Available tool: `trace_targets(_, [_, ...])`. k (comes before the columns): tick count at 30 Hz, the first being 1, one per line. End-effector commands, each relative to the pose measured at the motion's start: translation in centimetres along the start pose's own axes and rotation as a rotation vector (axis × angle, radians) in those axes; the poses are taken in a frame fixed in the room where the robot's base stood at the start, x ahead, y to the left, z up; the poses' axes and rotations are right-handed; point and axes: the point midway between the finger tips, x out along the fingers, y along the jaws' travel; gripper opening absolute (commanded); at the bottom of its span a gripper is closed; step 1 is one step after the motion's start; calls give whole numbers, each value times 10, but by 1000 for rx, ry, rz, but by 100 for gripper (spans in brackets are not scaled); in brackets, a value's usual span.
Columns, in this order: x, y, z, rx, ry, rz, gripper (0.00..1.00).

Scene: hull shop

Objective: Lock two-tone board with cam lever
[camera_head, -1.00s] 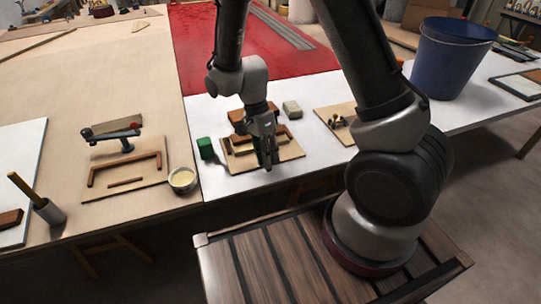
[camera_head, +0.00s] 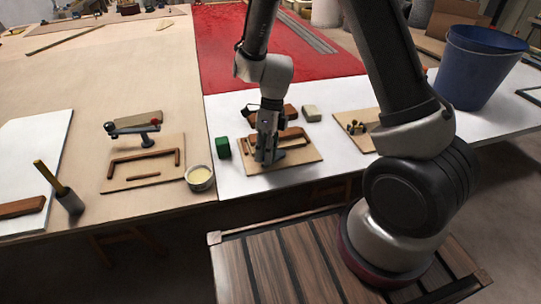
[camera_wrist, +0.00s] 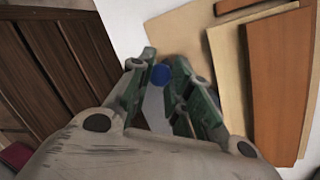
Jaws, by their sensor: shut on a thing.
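My gripper (camera_head: 266,158) points down over a plywood fixture base (camera_head: 306,154) on the white table. In the wrist view my gripper (camera_wrist: 160,88) has its green-padded fingers shut on a narrow grey bar (camera_wrist: 155,108) with a blue end (camera_wrist: 160,76), which looks like the cam lever. A tan and brown piece (camera_head: 291,137), apparently the two-tone board, lies behind the fingers. In the wrist view a brown panel (camera_wrist: 281,85) and pale tan wood (camera_wrist: 228,75) lie to the right of the fingers. The fingers hide the lever's pivot and any contact with the board.
A green block (camera_head: 223,147) and a metal cup (camera_head: 200,178) stand left of the base. A beige block (camera_head: 311,113) lies behind it. A blue bucket (camera_head: 478,68) stands at right.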

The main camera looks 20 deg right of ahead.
Motion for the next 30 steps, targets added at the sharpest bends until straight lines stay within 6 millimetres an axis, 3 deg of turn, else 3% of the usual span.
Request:
trace_targets(15, [-6,-16,19,353,-123,-1,0])
trace_targets(30, [-8,-20,23,441,-154,-2,0])
